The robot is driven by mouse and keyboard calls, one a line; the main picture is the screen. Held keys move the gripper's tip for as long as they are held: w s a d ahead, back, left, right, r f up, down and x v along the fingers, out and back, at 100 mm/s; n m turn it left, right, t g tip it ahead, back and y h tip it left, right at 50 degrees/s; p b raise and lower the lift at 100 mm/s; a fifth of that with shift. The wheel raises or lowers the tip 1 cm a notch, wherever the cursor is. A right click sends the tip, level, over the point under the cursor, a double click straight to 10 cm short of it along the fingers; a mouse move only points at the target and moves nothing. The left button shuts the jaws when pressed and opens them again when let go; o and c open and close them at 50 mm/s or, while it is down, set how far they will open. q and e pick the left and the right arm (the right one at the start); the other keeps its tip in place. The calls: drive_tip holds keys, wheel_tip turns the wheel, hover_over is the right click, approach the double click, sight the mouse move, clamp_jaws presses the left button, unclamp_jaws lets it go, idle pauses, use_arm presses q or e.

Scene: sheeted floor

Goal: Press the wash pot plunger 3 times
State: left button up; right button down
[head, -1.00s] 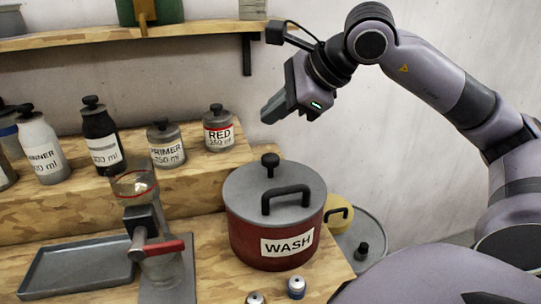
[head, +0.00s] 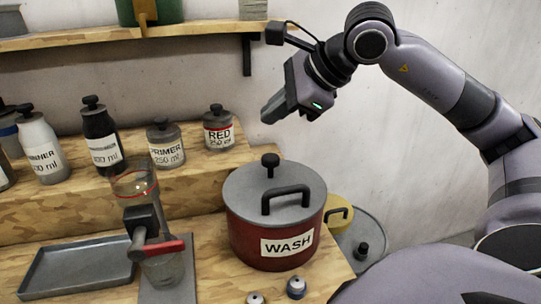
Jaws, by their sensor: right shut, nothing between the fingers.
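The wash pot (head: 250,235) is a dark red pot with a grey lid and a white WASH label, standing on the wooden bench. Its black plunger knob (head: 270,161) stands up at the back of the lid, beside a black arched handle (head: 286,198). My right gripper (head: 268,118) is shut and empty. It hangs in the air above the plunger, pointing down to the left, with a clear gap between them. My left gripper is not in view.
A RED bottle (head: 218,129) and a PRIMER bottle (head: 166,145) stand on the step behind the pot. A clear cup device with a red lever (head: 165,248) and a grey tray (head: 78,270) are to the left. Small capped items (head: 296,287) lie in front. A shelf (head: 130,34) runs above.

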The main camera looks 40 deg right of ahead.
wheel_tip(320, 180, up, 4)
drive_tip(key=n+p, duration=0.2)
drive_tip(key=n, duration=1.4)
drive_tip(key=shift+d+n+h, duration=0.1)
drive_tip(key=shift+n+h, duration=0.3)
drive_tip(key=shift+f, duration=0.2)
drive_tip(key=b, duration=0.8)
hover_over(275, 158)
wheel_tip(275, 158, down, 8)
drive_tip(key=shift+r, duration=0.15)
drive_tip(key=shift+f, duration=0.45)
